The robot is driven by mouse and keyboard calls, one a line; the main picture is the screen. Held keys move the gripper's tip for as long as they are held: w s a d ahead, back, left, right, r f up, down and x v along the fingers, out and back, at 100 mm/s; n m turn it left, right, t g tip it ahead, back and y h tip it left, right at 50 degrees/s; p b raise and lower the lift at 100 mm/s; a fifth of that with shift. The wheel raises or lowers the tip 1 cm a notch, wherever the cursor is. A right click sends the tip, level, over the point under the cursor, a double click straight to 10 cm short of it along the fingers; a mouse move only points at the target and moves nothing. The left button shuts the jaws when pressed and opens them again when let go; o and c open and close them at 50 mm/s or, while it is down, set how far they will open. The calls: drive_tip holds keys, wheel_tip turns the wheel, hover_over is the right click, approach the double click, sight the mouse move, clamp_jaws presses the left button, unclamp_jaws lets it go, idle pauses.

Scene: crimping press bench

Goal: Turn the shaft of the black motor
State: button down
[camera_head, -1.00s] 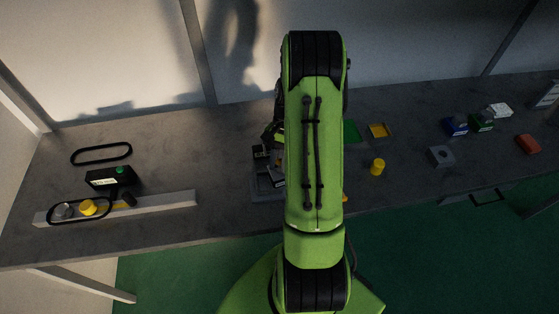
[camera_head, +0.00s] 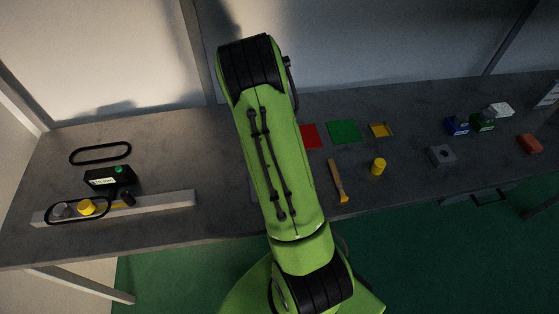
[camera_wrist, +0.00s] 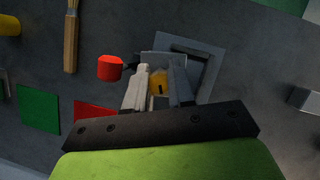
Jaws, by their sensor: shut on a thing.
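My gripper (camera_wrist: 159,72) shows in the wrist view with its fingers close together around a small orange-yellow part with a dark mark (camera_wrist: 158,84). The part lies between the fingers, over or beside a grey square-framed fixture (camera_wrist: 215,50). A red knob (camera_wrist: 110,67) on a dark stem is just left of the fingers. In the head view my arm hides the gripper and most of the fixture. A short black cylinder (camera_head: 128,199) sits on a grey rail (camera_head: 165,201) at the left. I cannot tell for sure which thing is the black motor.
On the rail are a grey pulley (camera_head: 62,210) and a yellow pulley (camera_head: 87,207) with a black belt. A black box (camera_head: 108,178) with a green top part stands behind. A wooden-handled tool (camera_head: 338,182) and a yellow cylinder (camera_head: 378,167) lie right of my arm.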

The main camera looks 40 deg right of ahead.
drive_tip(key=n+h+p, duration=0.1)
drive_tip(key=n, duration=0.3)
drive_tip(key=shift+r+n+h, duration=0.1)
drive_tip(key=shift+n+h, duration=0.2)
drive_tip(key=shift+h, duration=0.1)
drive_tip(key=shift+n+t+h+p, duration=0.4)
drive_tip(key=shift+n+h, duration=0.4)
drive_tip(key=shift+n, duration=1.4)
drive_tip(key=c, duration=1)
unclamp_jaws()
drive_tip(key=shift+o, duration=0.2)
drive_tip(key=p+v, duration=0.2)
drive_tip(key=v, duration=1.3)
drive_tip(key=shift+r, duration=0.35)
